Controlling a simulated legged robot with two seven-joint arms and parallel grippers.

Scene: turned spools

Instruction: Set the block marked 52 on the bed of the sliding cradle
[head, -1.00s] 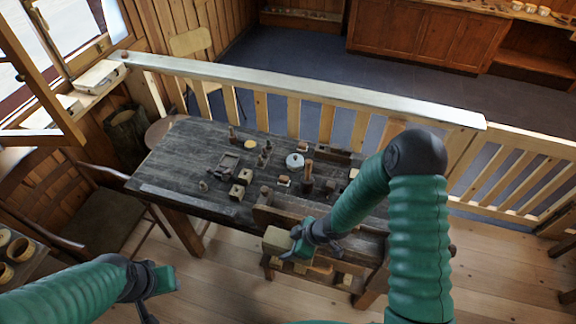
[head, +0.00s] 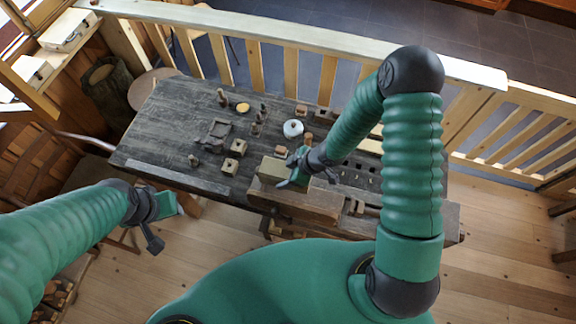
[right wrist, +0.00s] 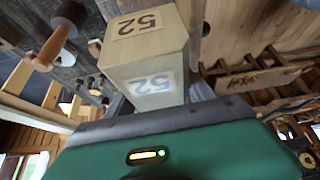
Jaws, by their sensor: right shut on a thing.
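The pale wooden block marked 52 (head: 271,168) is held in my right gripper (head: 292,170), above the front edge of the dark workbench. In the right wrist view the block (right wrist: 148,52) shows the number 52 on two faces. My right gripper is shut on it; its fingertips are mostly hidden there. A low, dark, framed piece (head: 216,133) on the left half of the bench looks like the sliding cradle, with no block seen on it. It is left of and beyond the held block. My left gripper (head: 160,220) hangs before the bench's left front, its jaw opening unclear.
Several turned pegs, a yellow disc (head: 243,107) and a white round tin (head: 293,128) stand behind. A thick wooden vise jaw (head: 310,205) lines the front. A railing (head: 330,40) runs behind the bench.

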